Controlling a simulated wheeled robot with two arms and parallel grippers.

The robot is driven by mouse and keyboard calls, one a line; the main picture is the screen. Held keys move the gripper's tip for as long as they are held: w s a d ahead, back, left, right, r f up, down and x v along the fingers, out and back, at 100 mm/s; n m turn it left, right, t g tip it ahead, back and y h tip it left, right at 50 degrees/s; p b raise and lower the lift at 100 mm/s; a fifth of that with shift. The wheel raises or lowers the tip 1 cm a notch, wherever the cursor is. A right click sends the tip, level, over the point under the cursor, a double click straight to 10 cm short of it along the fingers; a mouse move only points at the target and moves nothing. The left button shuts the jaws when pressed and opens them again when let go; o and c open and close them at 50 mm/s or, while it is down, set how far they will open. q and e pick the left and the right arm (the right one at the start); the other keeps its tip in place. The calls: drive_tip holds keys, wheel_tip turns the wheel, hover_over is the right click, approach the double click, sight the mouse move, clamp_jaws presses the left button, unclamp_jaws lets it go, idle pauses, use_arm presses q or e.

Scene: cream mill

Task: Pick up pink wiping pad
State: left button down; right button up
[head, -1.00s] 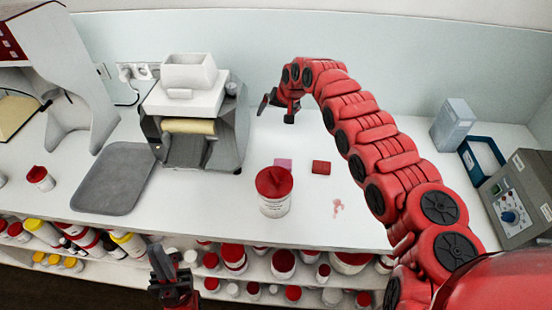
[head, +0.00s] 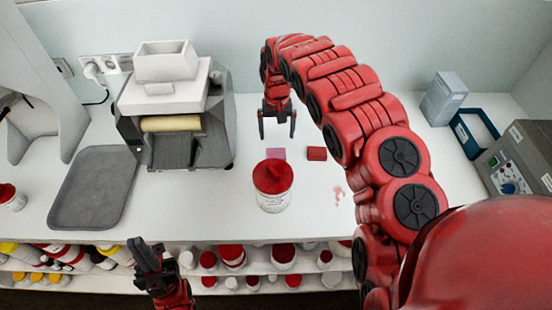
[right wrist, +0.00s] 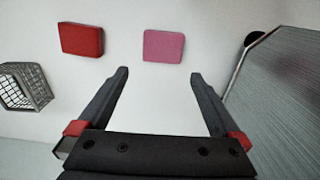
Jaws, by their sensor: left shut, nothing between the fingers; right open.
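The pink wiping pad (head: 276,154) lies flat on the white counter, just behind the red-lidded jar. In the right wrist view the pink pad (right wrist: 163,46) is ahead of the fingertips, roughly between their lines. My right gripper (head: 277,137) is open and empty, pointing down above and behind the pad; its two fingers also show in the right wrist view (right wrist: 159,72). My left gripper (head: 140,243) is shut and empty, low at the counter's front edge on the left.
A red pad (head: 317,154) lies right of the pink one. The red-lidded jar (head: 271,198) stands in front. The mill (head: 175,110) is to the left, beside a grey tray (head: 93,188). A pink stain (head: 339,194) marks the counter.

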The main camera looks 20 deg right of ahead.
sight(276, 150)
drive_tip(key=shift+f, duration=0.8)
drive_tip(key=shift+f+p, duration=0.2)
drive_tip(key=shift+p, duration=0.15)
drive_tip(key=f, duration=0.1)
drive_tip(key=f+p, duration=0.2)
drive_tip(key=f, duration=0.1)
drive_tip(key=shift+s+a, duration=0.25)
drive_tip(key=shift+s, duration=0.05)
drive_tip(key=shift+f, duration=0.35)
drive_tip(key=c, duration=1.2)
drive_tip(key=shift+o, duration=0.2)
